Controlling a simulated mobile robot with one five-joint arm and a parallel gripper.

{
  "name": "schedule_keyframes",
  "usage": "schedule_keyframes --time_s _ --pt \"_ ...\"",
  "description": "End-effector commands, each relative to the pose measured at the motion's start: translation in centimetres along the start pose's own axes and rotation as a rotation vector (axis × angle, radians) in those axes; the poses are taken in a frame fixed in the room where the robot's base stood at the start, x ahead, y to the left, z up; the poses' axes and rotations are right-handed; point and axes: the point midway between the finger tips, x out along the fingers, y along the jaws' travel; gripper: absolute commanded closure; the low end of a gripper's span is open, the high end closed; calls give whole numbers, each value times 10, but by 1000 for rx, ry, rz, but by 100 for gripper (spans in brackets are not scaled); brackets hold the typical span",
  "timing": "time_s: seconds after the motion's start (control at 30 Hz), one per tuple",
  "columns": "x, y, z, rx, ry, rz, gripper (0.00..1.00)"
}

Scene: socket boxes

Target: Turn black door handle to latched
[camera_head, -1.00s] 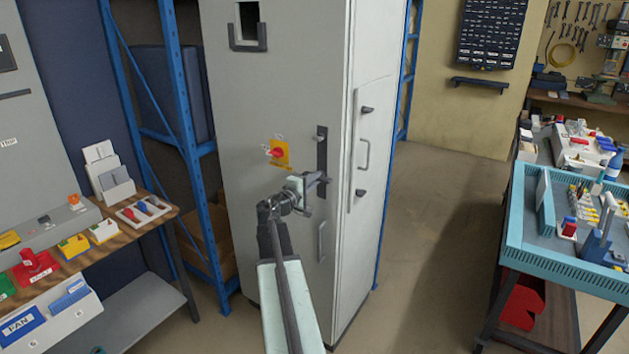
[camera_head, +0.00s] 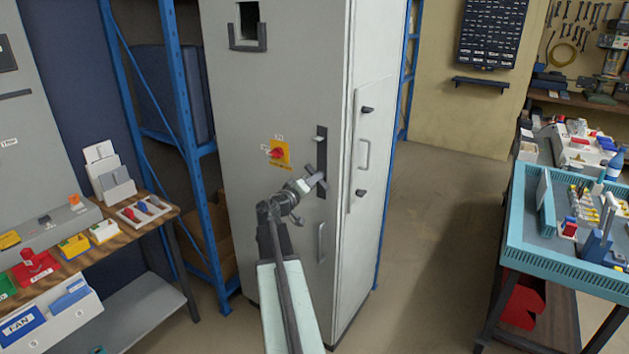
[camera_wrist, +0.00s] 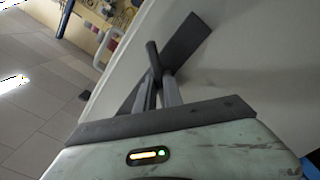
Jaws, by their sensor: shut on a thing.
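The black door handle (camera_wrist: 153,57) is a short dark bar on a long dark backplate (camera_head: 321,148) on the front of the tall grey cabinet. In the wrist view my gripper (camera_wrist: 161,84) has its two dark fingers closed on the handle, and the bar lies at an angle to the backplate (camera_wrist: 188,42). In the head view my gripper (camera_head: 318,181) is at the lower part of the backplate, and it partly hides the handle there. I cannot tell the handle's exact angle from that view.
A red rotary switch on a yellow plate (camera_head: 279,153) is left of the handle. A vertical grey pull (camera_head: 321,242) is below it. The cabinet's right side carries black knobs (camera_head: 367,110). Open floor (camera_head: 432,230) lies between the cabinet and the teal bench (camera_head: 510,255).

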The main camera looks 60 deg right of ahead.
Motion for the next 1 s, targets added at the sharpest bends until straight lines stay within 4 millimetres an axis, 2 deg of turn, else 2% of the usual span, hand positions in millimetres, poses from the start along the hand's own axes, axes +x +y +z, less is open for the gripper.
schedule_keyframes --time_s 0.6,1.0 --pt "0 0 1 573 -3 1 100" --pt "0 0 1 821 -3 1 100"
